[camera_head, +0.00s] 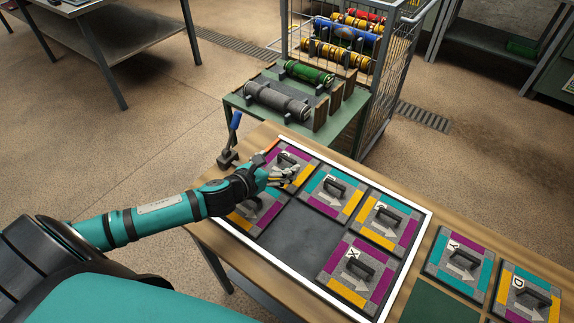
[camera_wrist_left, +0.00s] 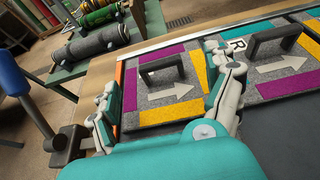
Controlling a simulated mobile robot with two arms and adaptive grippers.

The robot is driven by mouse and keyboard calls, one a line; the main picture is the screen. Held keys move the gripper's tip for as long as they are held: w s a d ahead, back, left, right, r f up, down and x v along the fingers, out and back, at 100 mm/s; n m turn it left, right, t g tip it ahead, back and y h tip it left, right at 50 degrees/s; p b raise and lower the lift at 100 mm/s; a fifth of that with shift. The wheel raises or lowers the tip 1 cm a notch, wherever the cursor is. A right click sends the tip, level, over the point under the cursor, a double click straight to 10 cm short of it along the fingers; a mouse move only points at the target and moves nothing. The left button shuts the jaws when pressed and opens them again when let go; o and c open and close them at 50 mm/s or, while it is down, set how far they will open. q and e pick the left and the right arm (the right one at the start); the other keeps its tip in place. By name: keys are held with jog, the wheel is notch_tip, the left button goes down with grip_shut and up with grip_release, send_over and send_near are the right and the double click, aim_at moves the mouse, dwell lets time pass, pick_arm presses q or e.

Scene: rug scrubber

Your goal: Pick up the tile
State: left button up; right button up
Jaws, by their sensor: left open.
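Square grey carpet tiles with coloured borders, white arrows and dark handles lie in a white-edged frame (camera_head: 418,245). My left gripper (camera_head: 285,175) is open over the far-left tile (camera_head: 300,158) and partly hides it. In the left wrist view that tile's handle (camera_wrist_left: 160,66) stands between my spread fingers, with no grip on it visible. Tile R (camera_head: 325,190) is to its right, with another tile (camera_head: 388,218) beyond. Tile X (camera_head: 358,272) is at the near right; a tile (camera_head: 246,218) at the near left is partly behind my arm. My right gripper is not in view.
An empty dark slot (camera_head: 300,240) lies between the near tiles. Tiles Y (camera_head: 460,260) and D (camera_head: 527,292) lie outside the frame at right. A blue-handled tool (camera_head: 235,122) stands at the table's far-left edge. Behind are a green stand (camera_head: 345,132) with rolls and a wire cage (camera_head: 388,75).

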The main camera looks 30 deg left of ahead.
aim_at(286, 158)
pick_arm(q)
jog(key=x, duration=0.6)
jog(key=shift+p, duration=0.35)
jog(key=shift+s, duration=0.1)
jog(key=c, duration=1.5)
